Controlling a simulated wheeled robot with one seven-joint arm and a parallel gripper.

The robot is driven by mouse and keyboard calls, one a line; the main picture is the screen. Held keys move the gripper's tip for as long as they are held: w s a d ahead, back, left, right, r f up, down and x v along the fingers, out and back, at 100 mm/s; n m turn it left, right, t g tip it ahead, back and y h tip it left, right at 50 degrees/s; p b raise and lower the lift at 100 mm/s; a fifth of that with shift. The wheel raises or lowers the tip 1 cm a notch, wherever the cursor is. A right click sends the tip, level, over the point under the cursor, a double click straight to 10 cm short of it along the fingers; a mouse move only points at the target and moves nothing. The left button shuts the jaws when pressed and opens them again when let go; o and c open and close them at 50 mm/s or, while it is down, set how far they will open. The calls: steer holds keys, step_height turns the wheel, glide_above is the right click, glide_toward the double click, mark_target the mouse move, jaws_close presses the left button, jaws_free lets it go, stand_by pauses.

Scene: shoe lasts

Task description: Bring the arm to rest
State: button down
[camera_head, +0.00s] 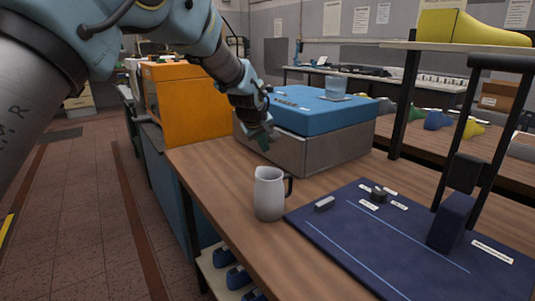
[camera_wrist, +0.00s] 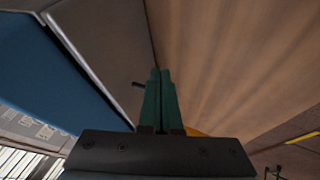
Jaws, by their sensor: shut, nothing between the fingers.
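My gripper (camera_head: 263,137) hangs at the end of my blue arm, in front of the left face of the grey box with the blue top. In the wrist view its two green fingers (camera_wrist: 160,98) are together, with nothing between them. The wooden table top (camera_wrist: 205,50) fills much of that view, with the grey box (camera_wrist: 100,40) at the left. In the head view a light grey pitcher (camera_head: 269,193) with a dark handle stands upright on the table, below and apart from my gripper.
A dark blue mat (camera_head: 390,240) with small dark blocks and white labels lies at the right of the table (camera_head: 215,160). A dark stand (camera_head: 455,175) rises from it. An orange box (camera_head: 185,105) is behind. Floor at the left is clear.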

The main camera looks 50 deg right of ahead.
steer(key=b+v, duration=0.1)
steer(key=v, duration=0.6)
steer(key=w+a+f+n+y+p, duration=0.1)
steer(key=w+a, duration=0.5)
steer(key=a, duration=0.4)
steer(key=w+a+f+t+y, duration=0.1)
steer(key=w+a, duration=0.5)
steer(key=a, duration=0.3)
steer(key=w+a+f+n+y+p, duration=0.1)
steer(key=w+a+y, duration=0.1)
steer(key=w+a, duration=0.6)
steer(key=s+a+f+y, duration=0.2)
steer(key=a, duration=1.8)
steer(key=s+a+f+g, duration=0.1)
steer(key=s+a, duration=0.4)
steer(key=a, duration=0.3)
steer(key=s+a+f+n+g+p, duration=0.1)
steer(key=s+a, duration=0.4)
steer(key=a, duration=0.3)
steer(key=shift+a+f+n+y, duration=0.3)
steer(key=shift+f+y, duration=0.05)
steer(key=shift+y, duration=0.05)
